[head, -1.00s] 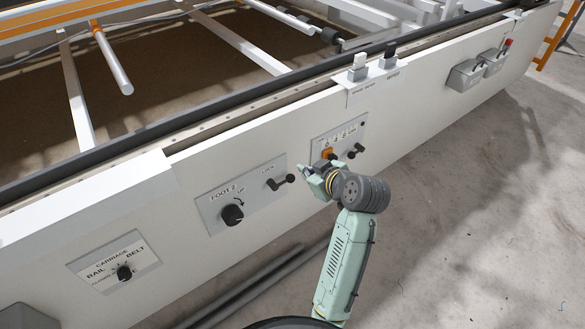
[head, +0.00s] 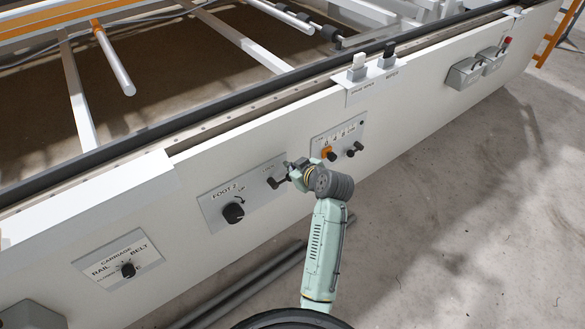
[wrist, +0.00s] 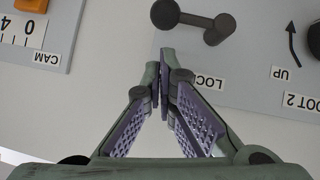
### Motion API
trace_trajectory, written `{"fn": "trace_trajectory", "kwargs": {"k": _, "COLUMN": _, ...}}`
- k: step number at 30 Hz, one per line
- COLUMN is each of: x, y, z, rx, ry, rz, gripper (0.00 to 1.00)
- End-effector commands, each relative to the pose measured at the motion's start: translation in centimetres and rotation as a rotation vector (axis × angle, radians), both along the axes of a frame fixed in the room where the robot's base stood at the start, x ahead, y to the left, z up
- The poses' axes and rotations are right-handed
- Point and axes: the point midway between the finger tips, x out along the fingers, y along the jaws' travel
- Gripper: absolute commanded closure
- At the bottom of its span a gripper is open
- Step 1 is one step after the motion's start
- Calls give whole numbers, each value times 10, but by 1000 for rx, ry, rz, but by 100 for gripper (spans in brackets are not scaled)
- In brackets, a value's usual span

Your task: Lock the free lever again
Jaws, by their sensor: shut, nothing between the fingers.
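The dark lever marked LOCK (head: 272,183) sits at the right end of the FOOT 2 panel (head: 211,208). In the wrist view the lever (wrist: 211,34) shows upside down, with two round ends joined by a short bar. My gripper (head: 290,169) is just right of this lever in the head view and partly covers its surroundings. In the wrist view my gripper's fingertips (wrist: 164,78) are together and empty, near the LOCK label, with a visible gap to the lever. A second dark lever (head: 355,150) is on the CAM panel (head: 346,128). Neither lever's locked state is readable.
The FOOT 2 panel also carries a black knob (head: 233,213). An orange part (head: 327,153) is on the CAM panel. A CARRIAGE selector (head: 128,270) is at lower left. Switches (head: 357,68) stand on the top edge. Dark pipes (head: 250,287) lie on the floor below.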

Motion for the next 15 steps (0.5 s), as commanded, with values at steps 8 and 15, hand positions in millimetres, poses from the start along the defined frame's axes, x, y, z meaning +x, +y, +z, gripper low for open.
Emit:
{"fn": "trace_trajectory", "kwargs": {"k": 8, "x": 6, "y": -1, "z": -19, "rx": 0, "ry": -2, "rz": 1, "gripper": 100}}
{"fn": "trace_trajectory", "kwargs": {"k": 15, "x": 6, "y": -1, "z": -20, "rx": 0, "ry": -2, "rz": 1, "gripper": 100}}
